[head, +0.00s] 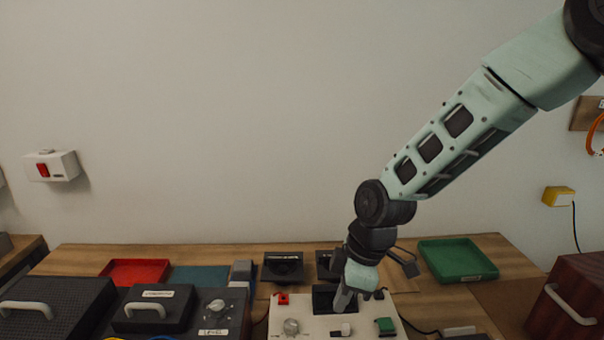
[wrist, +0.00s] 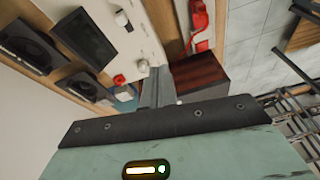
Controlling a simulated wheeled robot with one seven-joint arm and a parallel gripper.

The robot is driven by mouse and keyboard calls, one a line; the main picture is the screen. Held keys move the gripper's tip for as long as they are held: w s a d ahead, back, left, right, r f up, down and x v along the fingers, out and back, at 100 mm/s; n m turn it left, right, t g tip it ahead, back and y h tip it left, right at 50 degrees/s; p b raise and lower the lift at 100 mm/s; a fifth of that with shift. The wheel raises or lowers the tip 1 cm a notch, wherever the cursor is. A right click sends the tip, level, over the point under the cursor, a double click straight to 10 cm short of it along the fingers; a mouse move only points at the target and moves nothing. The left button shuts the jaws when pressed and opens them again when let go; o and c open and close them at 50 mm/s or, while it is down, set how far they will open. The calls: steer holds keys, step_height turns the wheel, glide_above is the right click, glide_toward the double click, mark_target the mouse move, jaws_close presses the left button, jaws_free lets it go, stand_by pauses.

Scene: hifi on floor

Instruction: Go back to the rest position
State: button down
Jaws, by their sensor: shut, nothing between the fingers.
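My gripper (head: 343,300) is at the white control panel (head: 308,322) on the wooden table, low over its dark screen area. The panel carries a grey knob (head: 291,326), a white switch, a small red part and a green button (head: 386,325). In the wrist view my gripper's fingers (wrist: 157,92) are together with nothing between them. The panel also shows there (wrist: 150,35), with its dark screen (wrist: 84,38). I cannot tell whether the fingertips touch the panel.
A red tray (head: 135,272) and a dark box with a handle (head: 152,310) stand at left. A green tray (head: 457,259) lies right of my arm. A brown box with a handle (head: 568,300) stands far right. Two black speaker-like units (head: 283,267) are behind the panel.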

steer(key=s+d+r+m+h, duration=0.1)
steer(key=s+d+r+m, duration=0.1)
steer(key=s, duration=0.5)
steer(key=s+d+r+m, duration=0.2)
steer(key=s+r+m, duration=0.2)
steer(key=s, duration=0.3)
steer(key=s+d+r+m+h, duration=0.1)
steer(key=s+r+m, duration=0.2)
steer(key=s, duration=0.4)
steer(key=shift+s+d+r+h, duration=0.2)
steer(key=shift+d+r+h, duration=0.1)
steer(key=shift+d, duration=0.1)
